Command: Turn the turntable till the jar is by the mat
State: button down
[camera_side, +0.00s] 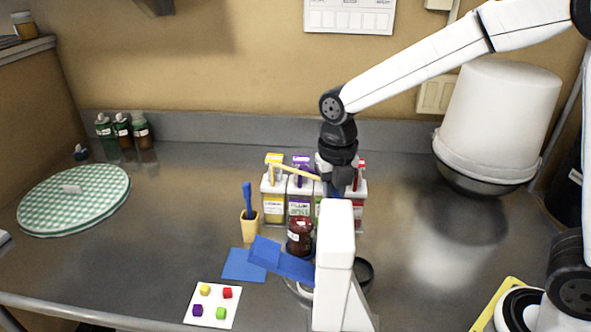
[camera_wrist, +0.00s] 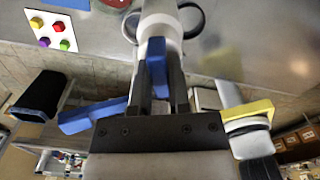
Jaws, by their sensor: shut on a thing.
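The jar (camera_side: 300,240), dark red-brown with a pale label, stands upright just right of the flat blue mat (camera_side: 240,266). Its top edge shows in the wrist view (camera_wrist: 117,3). A dark ring (camera_side: 365,273) shows at the post's right. Another blue piece (camera_side: 283,262) slopes left from the post.
A white card with coloured cubes (camera_side: 213,305) lies in front. A white bucket (camera_side: 498,115) stands at right.

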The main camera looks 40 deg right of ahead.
jog(key=shift+n, duration=1.8)
jog(key=shift+r+n, duration=0.1)
jog(key=shift+n, duration=0.4)
jog(key=c, duration=0.6)
grip_release()
jog(key=shift+r, duration=3.85)
